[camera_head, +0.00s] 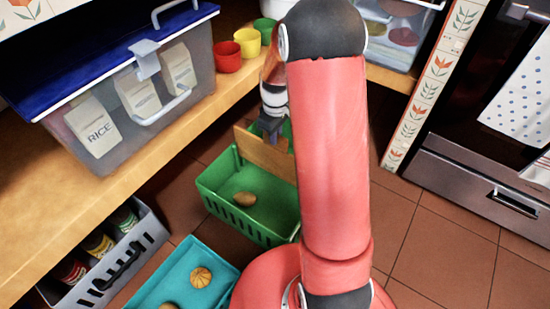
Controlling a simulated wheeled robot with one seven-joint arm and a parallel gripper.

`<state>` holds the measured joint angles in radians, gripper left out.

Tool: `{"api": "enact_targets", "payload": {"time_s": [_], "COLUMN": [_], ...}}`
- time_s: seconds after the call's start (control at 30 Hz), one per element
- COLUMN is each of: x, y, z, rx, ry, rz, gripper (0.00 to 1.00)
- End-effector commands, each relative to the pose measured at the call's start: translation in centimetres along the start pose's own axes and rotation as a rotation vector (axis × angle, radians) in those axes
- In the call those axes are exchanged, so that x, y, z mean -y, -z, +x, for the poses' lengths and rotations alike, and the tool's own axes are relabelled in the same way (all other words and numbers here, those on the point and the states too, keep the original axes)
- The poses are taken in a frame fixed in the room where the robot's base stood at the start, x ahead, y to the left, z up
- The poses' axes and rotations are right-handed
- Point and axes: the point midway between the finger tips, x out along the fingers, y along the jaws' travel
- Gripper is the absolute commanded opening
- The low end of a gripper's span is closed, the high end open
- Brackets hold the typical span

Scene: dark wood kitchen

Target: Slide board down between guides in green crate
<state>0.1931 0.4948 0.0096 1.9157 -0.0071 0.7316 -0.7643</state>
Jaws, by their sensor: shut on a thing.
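The green crate (217,206) stands on the tiled floor below the wooden shelf, left of my arm. A flat brown board (257,152) stands on edge across the far part of the crate, its upper part above the rim. My gripper (270,136) points down and is shut on the board's top edge. The board's right end is hidden behind my red arm, as is the crate's right side. I cannot make out the guides or how deep the board sits.
A potato (244,199) lies in the crate. A blue tray (228,262) with round items and a grey basket (148,240) of jars stand nearer. A lidded clear box (180,108) and cups (228,57) sit on the shelf (45,190). Floor at right is clear.

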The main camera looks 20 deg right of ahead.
Motion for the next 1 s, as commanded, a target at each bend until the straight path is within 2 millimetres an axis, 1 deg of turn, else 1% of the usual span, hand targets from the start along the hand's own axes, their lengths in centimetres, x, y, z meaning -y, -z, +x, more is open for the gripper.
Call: {"api": "enact_targets", "payload": {"time_s": [0.03, 0.13, 0.2, 0.37, 0.43, 0.63, 1.0], "x": [0.0, 0.1, 0.0, 0.0, 0.0, 0.1, 0.0], "y": [0.0, 0.0, 0.0, 0.1, 0.1, 0.0, 0.1], "z": [1.6, 3.4, 4.2, 5.2, 5.9, 8.9, 9.4], "rx": [0.002, 0.002, 0.000, 0.000, 0.000, 0.001, -0.001], "ry": [0.002, 0.002, 0.000, 0.000, 0.000, 0.002, -0.001], "rz": [0.000, -0.001, -0.001, -0.001, -0.001, 0.000, 0.000], "gripper": [0.00, 0.00, 0.00, 0.00, 0.00, 0.00, 0.00]}}
